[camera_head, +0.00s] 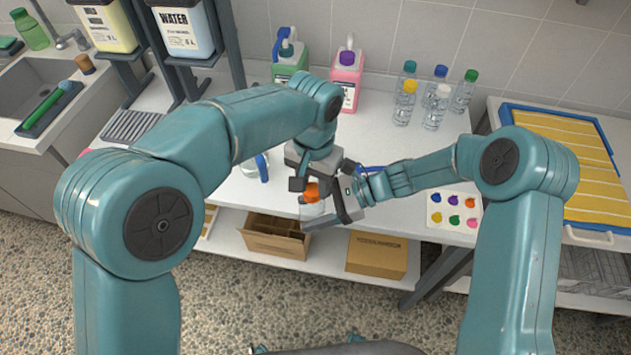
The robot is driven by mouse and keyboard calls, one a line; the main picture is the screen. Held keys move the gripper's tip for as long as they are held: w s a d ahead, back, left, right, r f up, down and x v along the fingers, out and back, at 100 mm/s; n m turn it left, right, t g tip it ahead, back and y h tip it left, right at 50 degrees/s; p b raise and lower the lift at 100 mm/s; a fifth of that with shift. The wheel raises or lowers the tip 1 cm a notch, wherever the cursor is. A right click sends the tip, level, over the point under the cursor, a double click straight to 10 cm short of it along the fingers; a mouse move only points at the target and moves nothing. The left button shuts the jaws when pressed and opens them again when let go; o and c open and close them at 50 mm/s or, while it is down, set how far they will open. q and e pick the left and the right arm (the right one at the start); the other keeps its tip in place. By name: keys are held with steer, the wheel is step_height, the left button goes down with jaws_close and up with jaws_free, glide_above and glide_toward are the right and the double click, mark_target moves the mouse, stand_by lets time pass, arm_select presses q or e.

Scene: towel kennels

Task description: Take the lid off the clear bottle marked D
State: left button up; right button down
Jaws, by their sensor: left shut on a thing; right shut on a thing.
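A clear bottle (312,211) with an orange lid (311,191) is held in front of the table's front edge. My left gripper (308,187) comes down from above and is shut on the orange lid. My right gripper (328,212) comes in from the right, lower down, and is shut on the clear bottle's body. The lid is right at the bottle's top; I cannot tell whether any gap lies between them. The grippers hide part of the bottle, and no letter D can be read on it.
Several clear bottles with coloured lids (434,107) stand at the back right of the white table (390,139). A green jug (290,59) and a pink jug (346,78) stand at the back. A card with coloured dots (441,214) lies at the right. Cardboard boxes (376,257) sit on the lower shelf.

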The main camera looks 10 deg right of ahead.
arm_select(q)
steer(key=n, duration=0.5)
steer(key=shift+w+a+r+n, duration=0.15)
steer(key=shift+w+a+n, duration=0.1)
steer(key=shift+w+n, duration=0.05)
steer(key=n, duration=0.2)
steer(key=shift+a+n, duration=0.1)
steer(key=shift+n, duration=0.3)
steer(key=n, duration=0.5)
steer(key=shift+s+a, duration=0.1)
steer(key=shift+s, duration=0.1)
steer(key=n, duration=0.2)
steer(key=shift+s+n, duration=0.1)
steer(key=shift+n, duration=0.3)
steer(key=n, duration=0.4)
steer(key=shift+s+n, duration=0.2)
steer(key=shift+n, duration=0.2)
steer(key=n, duration=0.2)
steer(key=shift+s+n, duration=0.1)
steer(key=shift+n, duration=0.3)
steer(key=n, duration=0.5)
steer(key=shift+s+d, duration=0.15)
steer(key=shift+d, duration=0.05)
steer(key=shift+r, duration=0.15)
